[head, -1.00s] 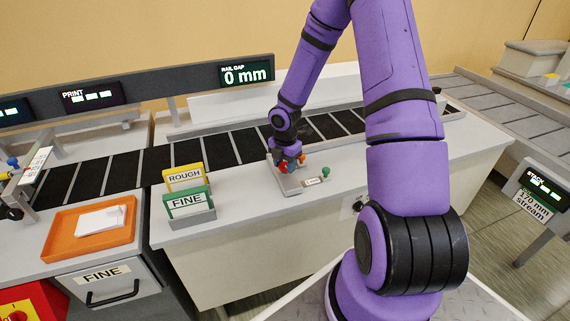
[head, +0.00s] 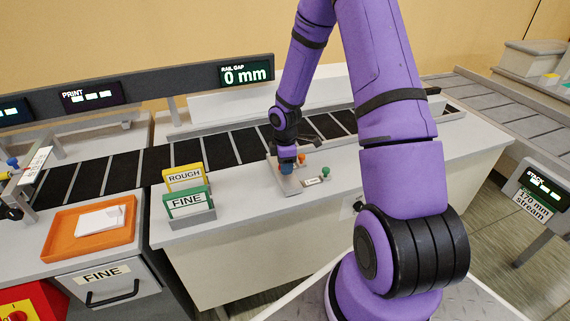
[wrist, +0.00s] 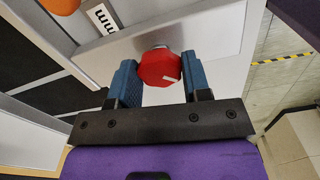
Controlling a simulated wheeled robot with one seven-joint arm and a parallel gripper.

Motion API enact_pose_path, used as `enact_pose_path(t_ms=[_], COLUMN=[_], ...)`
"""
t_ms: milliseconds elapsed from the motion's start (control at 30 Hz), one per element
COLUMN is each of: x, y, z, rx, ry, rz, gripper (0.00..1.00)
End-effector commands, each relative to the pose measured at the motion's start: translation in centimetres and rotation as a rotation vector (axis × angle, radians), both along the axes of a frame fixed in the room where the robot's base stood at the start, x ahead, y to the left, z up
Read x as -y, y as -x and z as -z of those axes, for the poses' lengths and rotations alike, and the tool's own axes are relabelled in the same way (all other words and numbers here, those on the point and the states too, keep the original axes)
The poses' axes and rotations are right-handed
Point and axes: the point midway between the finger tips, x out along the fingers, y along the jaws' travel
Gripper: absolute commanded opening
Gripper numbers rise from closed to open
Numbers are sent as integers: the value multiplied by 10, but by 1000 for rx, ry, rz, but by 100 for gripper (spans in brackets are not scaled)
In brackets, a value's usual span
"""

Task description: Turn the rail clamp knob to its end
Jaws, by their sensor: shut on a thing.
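In the head view my gripper (head: 287,168) is over the metal plate (head: 290,188) on the bench and hides the red knob. The RAIL GAP display (head: 246,73) reads 0 mm.
An orange knob (head: 302,158) and a green knob (head: 326,171) stand close to my gripper. The ROUGH (head: 184,176) and FINE (head: 187,202) cards stand to the left. A dark slatted conveyor (head: 220,149) runs behind.

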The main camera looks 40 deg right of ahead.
Motion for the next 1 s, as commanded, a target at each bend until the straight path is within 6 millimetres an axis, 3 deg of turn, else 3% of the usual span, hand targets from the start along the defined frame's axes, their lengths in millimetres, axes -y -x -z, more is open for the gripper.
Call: enact_pose_path(t_ms=[1000], x=[-1], y=[-1], z=[0], rx=[3], ry=[0], rz=[965], gripper=[20])
